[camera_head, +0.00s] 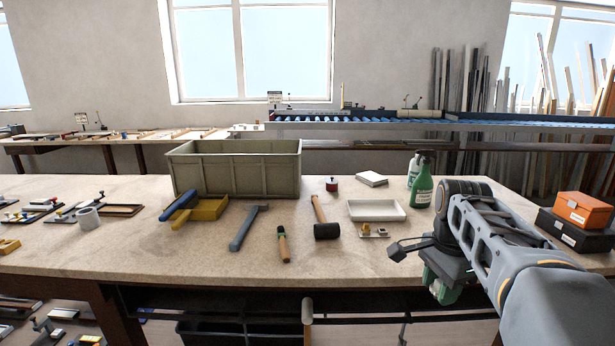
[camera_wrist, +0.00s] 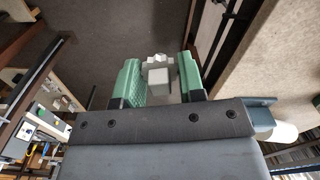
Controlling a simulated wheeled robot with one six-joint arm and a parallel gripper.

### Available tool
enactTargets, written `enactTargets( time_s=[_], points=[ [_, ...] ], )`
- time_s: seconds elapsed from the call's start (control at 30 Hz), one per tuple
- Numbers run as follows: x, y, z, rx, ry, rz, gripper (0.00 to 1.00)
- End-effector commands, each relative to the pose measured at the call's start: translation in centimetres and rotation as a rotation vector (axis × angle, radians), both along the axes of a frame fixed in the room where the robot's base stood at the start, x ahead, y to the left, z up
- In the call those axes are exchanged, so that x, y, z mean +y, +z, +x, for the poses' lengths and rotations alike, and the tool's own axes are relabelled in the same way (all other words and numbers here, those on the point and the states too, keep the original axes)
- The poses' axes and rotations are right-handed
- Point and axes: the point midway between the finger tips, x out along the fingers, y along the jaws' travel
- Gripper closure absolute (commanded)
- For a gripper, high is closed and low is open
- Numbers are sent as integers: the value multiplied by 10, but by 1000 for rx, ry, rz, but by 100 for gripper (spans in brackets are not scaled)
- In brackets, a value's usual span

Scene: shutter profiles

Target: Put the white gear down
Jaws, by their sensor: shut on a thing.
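My gripper (camera_wrist: 157,82) is shut on the white gear (camera_wrist: 158,76), which shows as a pale blocky piece with stepped teeth between the two green fingers in the wrist view. In the head view my gripper (camera_head: 441,287) is at the front edge of the workbench (camera_head: 370,262), on the right, and the gear cannot be made out there. In the wrist view brown floor lies behind the gear, and a pale bench surface (camera_wrist: 283,50) is to the right, apart from it.
On the bench stand a white tray (camera_head: 376,210), a green spray bottle (camera_head: 422,191), a mallet (camera_head: 326,230), a hammer (camera_head: 247,229), a chisel (camera_head: 283,245) and an olive crate (camera_head: 236,171). An orange box (camera_head: 583,209) is at the right. The front middle of the bench is clear.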

Motion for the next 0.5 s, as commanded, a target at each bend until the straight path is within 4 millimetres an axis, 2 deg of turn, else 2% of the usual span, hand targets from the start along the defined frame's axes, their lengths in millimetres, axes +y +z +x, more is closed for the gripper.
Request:
enactTargets(
  time_s=[0.27,0.37,0.47,0.5],
  points=[
    [-6,-23,39,5,320,2,87],
    [-5,-44,62,8,501,4,87],
    [2,-79,89,12,733,8,87],
    [6,-97,97,15,831,9,87]
  ],
)
